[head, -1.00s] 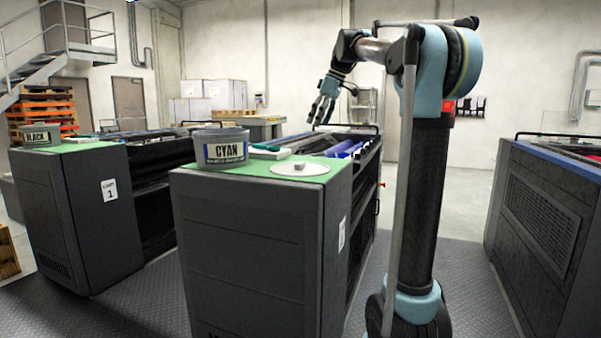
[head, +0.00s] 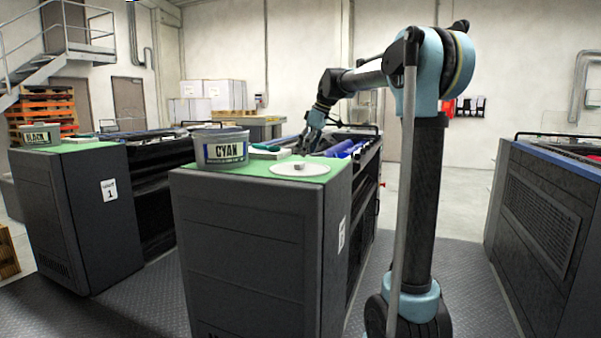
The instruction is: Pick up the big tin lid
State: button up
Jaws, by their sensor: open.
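The big tin lid (head: 287,171) is a pale flat disc with a small raised grip in its middle. It lies on the green top (head: 203,176) of the middle machine, right of the CYAN tin. My gripper (head: 302,150) is open, pointing down just above and behind the lid's grip. Its fingertips are small and dark in this view, and I cannot tell whether they touch the lid.
The CYAN tin (head: 221,149) stands left of the lid, with a small white and green item (head: 268,153) behind it. A BLACK tin (head: 41,134) stands on the left machine. Another machine (head: 548,215) is at the right.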

aim_at(300, 163)
jog(key=shift+s+x, duration=0.1)
jog(key=shift+x, duration=1.2)
jog(key=shift+s+x, duration=0.15)
jog(key=shift+x, duration=1.1)
jog(key=c, duration=1.2)
